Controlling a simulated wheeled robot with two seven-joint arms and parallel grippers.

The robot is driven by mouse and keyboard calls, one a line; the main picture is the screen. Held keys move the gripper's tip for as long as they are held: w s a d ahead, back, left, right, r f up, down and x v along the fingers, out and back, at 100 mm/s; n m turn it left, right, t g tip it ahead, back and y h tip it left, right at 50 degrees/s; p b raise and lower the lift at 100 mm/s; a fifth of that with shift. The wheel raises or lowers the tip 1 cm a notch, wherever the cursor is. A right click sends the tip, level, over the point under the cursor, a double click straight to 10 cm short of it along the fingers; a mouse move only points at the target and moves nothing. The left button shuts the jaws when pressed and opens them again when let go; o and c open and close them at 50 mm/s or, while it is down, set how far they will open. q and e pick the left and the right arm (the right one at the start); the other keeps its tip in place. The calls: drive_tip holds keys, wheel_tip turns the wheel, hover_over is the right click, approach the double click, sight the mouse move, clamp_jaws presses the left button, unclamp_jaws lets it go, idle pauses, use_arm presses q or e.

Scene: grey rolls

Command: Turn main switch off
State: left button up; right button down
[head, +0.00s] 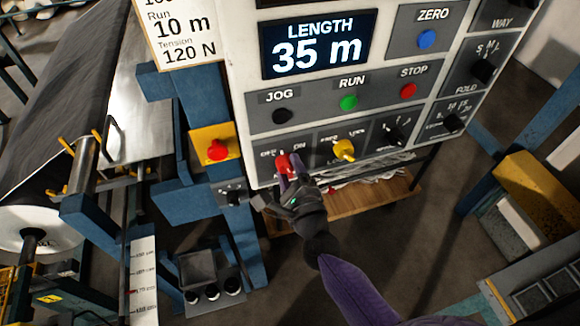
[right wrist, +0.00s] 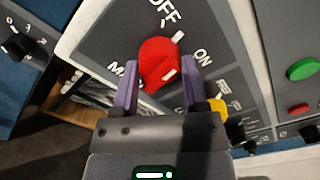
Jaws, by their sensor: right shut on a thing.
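The main switch is a red rotary knob (right wrist: 158,60) on a dark plate marked OFF and ON, in the lower left of the control panel (head: 238,92). In the head view the knob (head: 282,163) is partly covered by my right gripper (head: 287,174). In the right wrist view the purple fingers of the right gripper (right wrist: 157,76) stand on both sides of the knob and are shut on it. A white mark shows on the knob's near right side; I cannot tell for sure which label it points to. My left gripper is not in view.
A yellow knob (head: 344,150) sits just right of the main switch. Above are the black JOG (head: 282,116), green RUN (head: 348,102) and red STOP (head: 408,90) buttons. A red button on a yellow box (head: 217,150) is to the left. The display reads 35 m.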

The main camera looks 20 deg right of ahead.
drive_tip(key=n+p, duration=0.1)
drive_tip(key=n, duration=0.5)
drive_tip(key=shift+p, duration=0.35)
drive_tip(key=shift+n, duration=0.4)
drive_tip(key=shift+c, duration=0.6)
unclamp_jaws()
drive_tip(key=shift+s, duration=0.15)
drive_tip(key=s, duration=0.9)
drive_tip(key=shift+s+d, duration=0.2)
drive_tip(key=shift+s, duration=0.15)
drive_tip(key=shift+a, duration=0.1)
